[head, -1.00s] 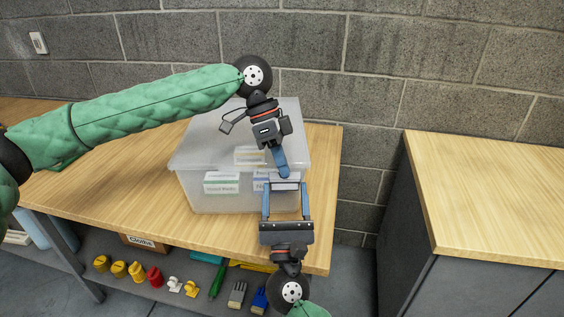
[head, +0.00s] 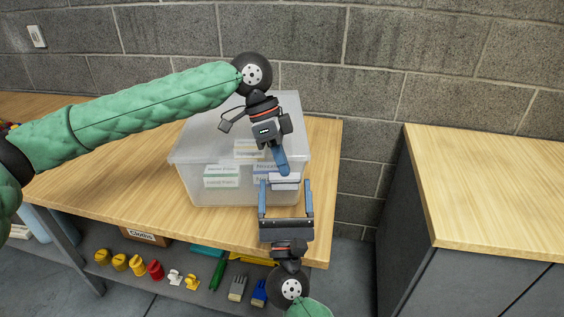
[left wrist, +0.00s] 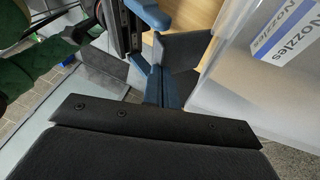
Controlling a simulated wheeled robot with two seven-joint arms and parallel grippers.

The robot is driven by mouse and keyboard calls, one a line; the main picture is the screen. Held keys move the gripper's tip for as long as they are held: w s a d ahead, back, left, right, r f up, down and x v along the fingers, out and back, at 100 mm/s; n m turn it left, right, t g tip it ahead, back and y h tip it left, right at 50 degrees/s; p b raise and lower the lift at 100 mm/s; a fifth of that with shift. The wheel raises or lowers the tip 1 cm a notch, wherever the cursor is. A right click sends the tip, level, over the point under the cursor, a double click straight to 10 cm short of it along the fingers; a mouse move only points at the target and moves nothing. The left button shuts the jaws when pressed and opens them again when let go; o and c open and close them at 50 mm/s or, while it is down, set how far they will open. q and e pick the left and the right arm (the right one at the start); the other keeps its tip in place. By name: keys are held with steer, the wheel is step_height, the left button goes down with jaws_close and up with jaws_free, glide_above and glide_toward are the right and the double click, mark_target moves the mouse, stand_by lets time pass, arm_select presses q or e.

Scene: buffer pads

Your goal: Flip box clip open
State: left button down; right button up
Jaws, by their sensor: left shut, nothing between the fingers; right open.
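A clear plastic box (head: 232,198) with a translucent lid (head: 205,140) stands on the wooden workbench. A pale clip (head: 286,183) shows at its front right, just below the lid edge; its exact angle is hard to tell. My left gripper (head: 283,171) is shut and empty, pointing down from above the lid with its blue tips at the clip; I cannot tell whether they touch. My right gripper (head: 285,187) is open in front of the box, one blue finger on each side of the clip. The left wrist view shows the box wall (left wrist: 240,85) close beside blue fingers.
Labelled cartons (head: 222,176) lie inside the box. A lower shelf (head: 195,270) holds several small items and brushes. A separate wood-topped cabinet (head: 490,190) stands at the right, across a gap. A block wall is behind.

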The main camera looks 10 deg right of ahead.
steer(key=d+v, duration=0.1)
steer(key=v, duration=1)
steer(key=s+a+f+m+g+y, duration=0.3)
steer(key=a+f+g+y, duration=0.3)
steer(key=f, duration=0.4)
step_height(320, 180, down, 19)
steer(key=d+m+g+h, duration=0.15)
steer(key=m+g, duration=0.35)
steer(key=m, duration=0.6)
arm_select(q)
steer(key=shift+s+t, duration=0.3)
steer(key=shift+t, duration=0.1)
arm_select(e)
steer(key=s+d+f+m+g, duration=0.1)
steer(key=s+f+m+g, duration=0.1)
steer(key=s+f+m, duration=0.2)
steer(key=s+d+f+m+g+y, duration=0.1)
steer(key=s+f+m, duration=0.3)
steer(key=f+m, duration=0.4)
steer(key=s+d+f+m+g, duration=0.2)
steer(key=s+f+m+g, duration=0.2)
steer(key=f, duration=0.9)
steer(key=shift+f+m, duration=0.3)
steer(key=shift+m, duration=1.3)
